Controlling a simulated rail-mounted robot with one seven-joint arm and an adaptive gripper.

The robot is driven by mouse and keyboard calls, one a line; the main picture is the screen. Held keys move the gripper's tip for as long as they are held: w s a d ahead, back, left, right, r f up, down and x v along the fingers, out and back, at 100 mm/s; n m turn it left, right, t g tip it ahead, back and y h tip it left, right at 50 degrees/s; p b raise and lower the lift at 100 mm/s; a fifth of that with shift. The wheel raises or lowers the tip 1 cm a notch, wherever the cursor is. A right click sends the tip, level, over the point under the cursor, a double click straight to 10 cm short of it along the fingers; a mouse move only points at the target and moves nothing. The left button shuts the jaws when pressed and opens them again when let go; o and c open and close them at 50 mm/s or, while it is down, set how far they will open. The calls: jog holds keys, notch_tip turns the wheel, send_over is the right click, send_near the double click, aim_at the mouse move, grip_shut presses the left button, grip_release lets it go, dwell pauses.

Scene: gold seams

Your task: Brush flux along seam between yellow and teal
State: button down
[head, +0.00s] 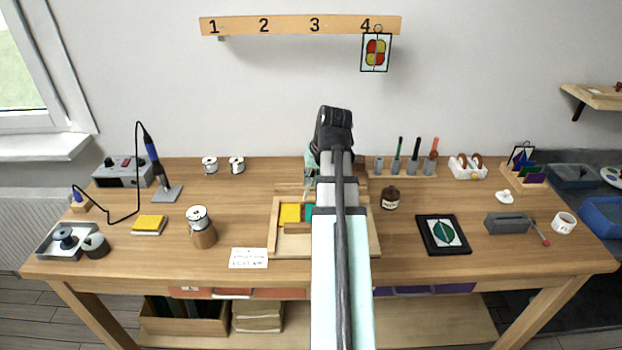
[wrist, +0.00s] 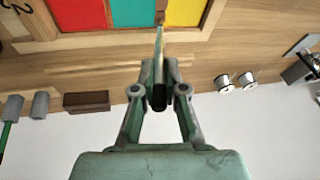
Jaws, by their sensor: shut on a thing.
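A yellow glass piece (head: 290,213) and a teal glass piece (head: 309,211) lie side by side in a wooden assembly frame (head: 272,235). The wrist view shows the teal piece (wrist: 133,12) between a red piece (wrist: 78,14) and the yellow piece (wrist: 184,11). My gripper (wrist: 159,78) is shut on a thin brush (wrist: 160,45). The brush points at the seam between teal and yellow, its tip overlapping the seam's near end. I cannot tell whether the tip touches the glass. My arm hides much of the frame in the head view.
A dark brown jar (head: 390,199) stands right of the frame. Upright tools stand in a holder (head: 400,174) behind it. A soldering iron (head: 152,152) stands at the left. A written card (head: 248,258) lies at the front. A black framed panel (head: 443,234) lies right.

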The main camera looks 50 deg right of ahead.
jog(key=shift+w+d, duration=0.25)
jog(key=shift+r, duration=0.2)
jog(key=shift+r+p, duration=2.9)
